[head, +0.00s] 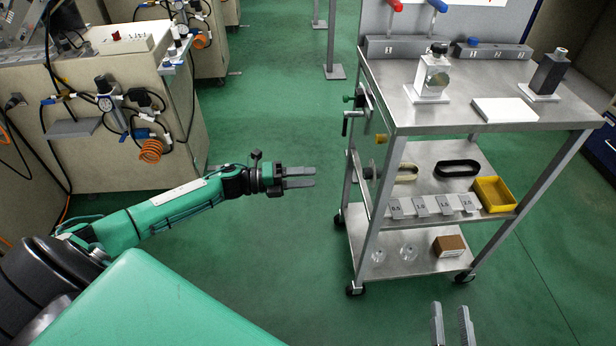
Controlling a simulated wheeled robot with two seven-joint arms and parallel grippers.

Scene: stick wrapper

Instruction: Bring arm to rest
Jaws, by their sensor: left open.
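My left arm (160,212) reaches in from the left, stretched out over the green floor. Its gripper (314,177) points right, with its two grey fingers apart and nothing between them. It is left of the metal cart and apart from it in the picture. My right gripper (450,308) shows only as two grey ridged fingers at the bottom edge, right of centre. They point up in the picture with a clear gap and nothing visible between them. The rest of the right arm is out of the picture.
A wheeled metal cart (400,110) stands at right, holding a white block (505,110), a yellow bin (494,194) and a brown box (449,246). A knob and a crank stick out from its left side. Beige cabinets (110,160) stand at left. Green floor (275,110) lies clear between.

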